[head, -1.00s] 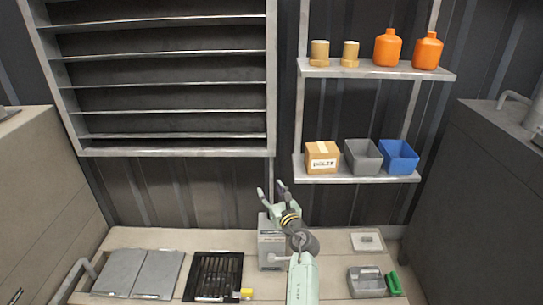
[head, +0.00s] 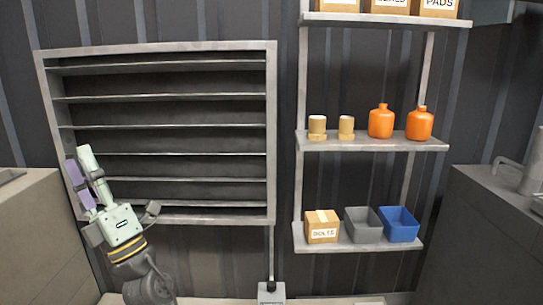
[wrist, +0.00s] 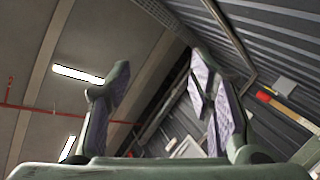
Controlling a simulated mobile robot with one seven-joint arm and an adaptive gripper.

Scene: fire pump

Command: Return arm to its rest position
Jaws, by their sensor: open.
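My gripper (head: 82,178) is raised at the left of the head view, in front of the lower left corner of the louvred panel (head: 165,135). Its fingers point up and are apart, with nothing between them. In the wrist view my gripper (wrist: 155,105) also shows two spread, empty fingers. Behind them are the ceiling with lit lamps (wrist: 78,74) and a ribbed wall (wrist: 230,40). The lower part of my arm runs out of the bottom of the head view.
Right of the panel, shelves (head: 372,145) hold orange bottles (head: 381,122), a cardboard box (head: 322,227), a grey bin (head: 362,224) and a blue bin (head: 399,225). A grey box (head: 271,292) stands on the bench at the bottom. Cabinets flank both sides.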

